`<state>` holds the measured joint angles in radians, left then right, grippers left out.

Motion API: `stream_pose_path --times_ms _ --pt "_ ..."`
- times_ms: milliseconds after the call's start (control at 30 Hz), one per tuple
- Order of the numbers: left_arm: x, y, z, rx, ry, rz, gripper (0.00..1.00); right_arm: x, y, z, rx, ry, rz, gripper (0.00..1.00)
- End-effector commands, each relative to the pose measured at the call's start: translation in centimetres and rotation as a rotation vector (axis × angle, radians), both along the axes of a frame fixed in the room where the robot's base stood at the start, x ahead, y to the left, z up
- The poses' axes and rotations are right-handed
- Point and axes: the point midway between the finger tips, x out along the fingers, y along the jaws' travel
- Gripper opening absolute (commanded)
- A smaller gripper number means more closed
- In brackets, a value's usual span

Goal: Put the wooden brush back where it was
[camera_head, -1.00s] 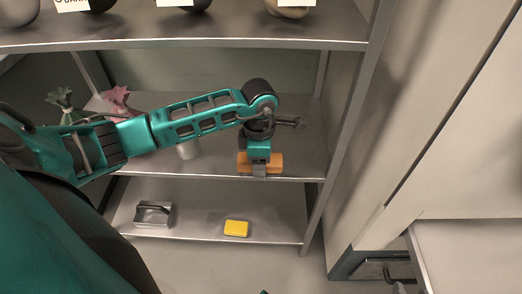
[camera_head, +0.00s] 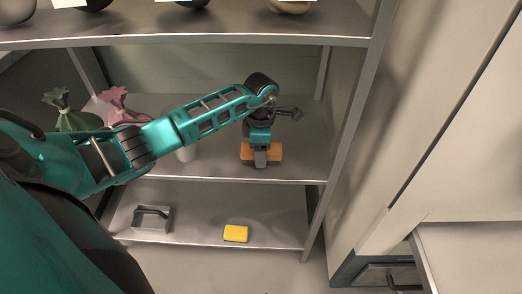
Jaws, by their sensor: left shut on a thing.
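The wooden brush (camera_head: 274,152) is an orange-brown block at the right part of the middle shelf (camera_head: 213,171), near its front edge. My left gripper (camera_head: 261,160) points down over it and is shut on it, with brush showing on both sides of the fingers. I cannot tell whether the brush touches the shelf. My right gripper is not in view.
An upright post (camera_head: 352,120) is to the right.

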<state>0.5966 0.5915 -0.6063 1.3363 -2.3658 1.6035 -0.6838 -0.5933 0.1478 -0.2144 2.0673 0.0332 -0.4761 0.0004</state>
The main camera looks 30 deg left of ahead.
Motion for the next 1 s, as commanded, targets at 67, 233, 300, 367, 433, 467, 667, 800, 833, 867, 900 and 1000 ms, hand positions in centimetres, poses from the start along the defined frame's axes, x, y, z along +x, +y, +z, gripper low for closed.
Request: stream_pose_path --times_ms 67,233,300,367,433,467,667,800,833,867,900,1000 --pt "0.0 0.0 0.0 0.001 -0.001 0.0 0.29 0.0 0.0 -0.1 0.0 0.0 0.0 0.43" --pt "0.0 0.0 -0.3 0.001 0.0 0.0 0.64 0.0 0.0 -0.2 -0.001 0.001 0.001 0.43" --pt "0.0 0.0 -0.3 0.001 0.001 0.0 0.71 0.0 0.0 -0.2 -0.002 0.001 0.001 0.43" --pt "0.0 0.0 -0.3 0.001 0.001 0.0 0.77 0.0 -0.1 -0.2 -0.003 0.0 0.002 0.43" --pt "0.0 0.0 -0.3 0.001 0.001 0.0 0.83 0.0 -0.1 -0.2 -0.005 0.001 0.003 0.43" --pt "0.0 0.0 -0.3 0.001 0.001 0.0 0.83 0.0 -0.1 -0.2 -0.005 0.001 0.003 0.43" --pt "0.0 0.0 -0.2 0.001 0.001 0.0 0.83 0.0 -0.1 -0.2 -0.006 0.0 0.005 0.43" --pt "0.1 0.1 1.1 0.002 -0.002 -0.001 0.83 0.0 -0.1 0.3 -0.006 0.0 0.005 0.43" --pt "0.1 0.1 1.5 0.003 -0.003 -0.001 0.83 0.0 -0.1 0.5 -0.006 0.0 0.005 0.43" --pt "0.1 0.1 2.1 0.002 -0.003 -0.001 0.83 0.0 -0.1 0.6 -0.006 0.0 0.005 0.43" --pt "0.1 0.1 2.8 0.002 -0.003 -0.002 0.83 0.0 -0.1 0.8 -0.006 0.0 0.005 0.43" --pt "0.1 0.1 4.6 0.001 -0.004 -0.001 0.83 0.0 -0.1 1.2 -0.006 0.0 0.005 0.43"
